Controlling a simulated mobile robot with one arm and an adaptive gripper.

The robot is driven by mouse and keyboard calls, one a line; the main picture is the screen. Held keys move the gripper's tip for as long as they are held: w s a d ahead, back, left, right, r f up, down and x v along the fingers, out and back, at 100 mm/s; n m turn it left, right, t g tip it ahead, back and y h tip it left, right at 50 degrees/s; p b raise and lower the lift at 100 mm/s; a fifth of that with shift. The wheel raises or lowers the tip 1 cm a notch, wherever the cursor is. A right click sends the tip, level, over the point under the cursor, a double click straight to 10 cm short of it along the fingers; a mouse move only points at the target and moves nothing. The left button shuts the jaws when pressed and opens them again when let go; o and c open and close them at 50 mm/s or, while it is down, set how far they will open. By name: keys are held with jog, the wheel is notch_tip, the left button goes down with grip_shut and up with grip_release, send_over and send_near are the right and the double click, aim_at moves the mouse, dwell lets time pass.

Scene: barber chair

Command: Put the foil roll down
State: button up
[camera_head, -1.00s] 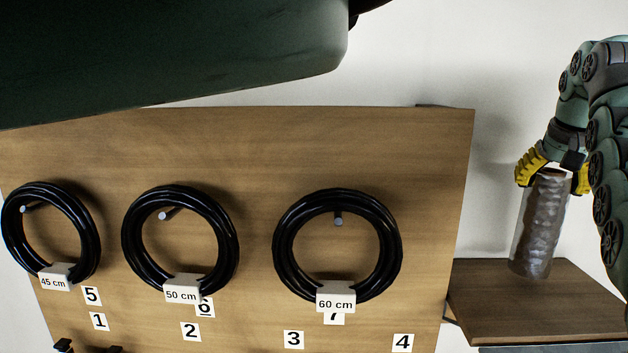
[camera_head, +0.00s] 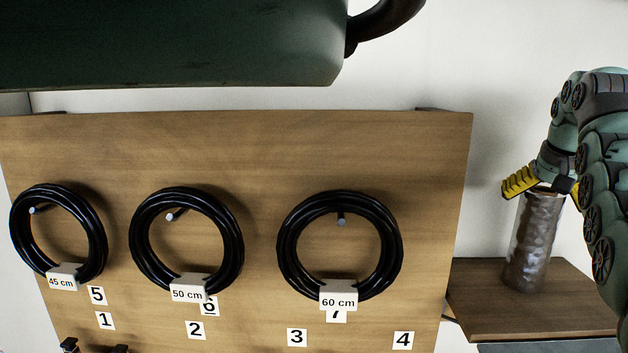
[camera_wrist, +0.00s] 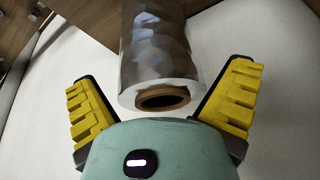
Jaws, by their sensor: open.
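The foil roll (camera_head: 534,243) is a silvery cylinder standing nearly upright on a small wooden shelf (camera_head: 500,318) at the right in the head view. My gripper (camera_head: 545,185) is at the roll's top end, with its yellow fingers spread. In the wrist view the foil roll (camera_wrist: 158,50) shows its near end with a brown cardboard core. The yellow fingers of my gripper (camera_wrist: 162,105) lie on either side of that end, with visible gaps, and hold nothing. In the head view the right finger is mostly hidden behind my arm.
A wooden board (camera_head: 255,150) left of the shelf carries three black cable coils (camera_head: 340,290) on pegs, with length tags and number labels. A large dark green body (camera_head: 170,45) fills the top left. The white wall behind the shelf is bare.

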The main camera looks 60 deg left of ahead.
jog(key=shift+r, duration=0.2)
jog(key=shift+s+d+r+b, duration=0.1)
jog(key=shift+r+b, duration=0.15)
jog(key=shift+b, duration=0.7)
jog(key=shift+b+v, duration=0.9)
jog(key=shift+v, duration=0.05)
jog(key=p+v, duration=0.1)
jog(key=v, duration=0.2)
jog(key=shift+r+p, duration=0.2)
jog(key=shift+p, duration=0.1)
jog(key=p+v, duration=0.6)
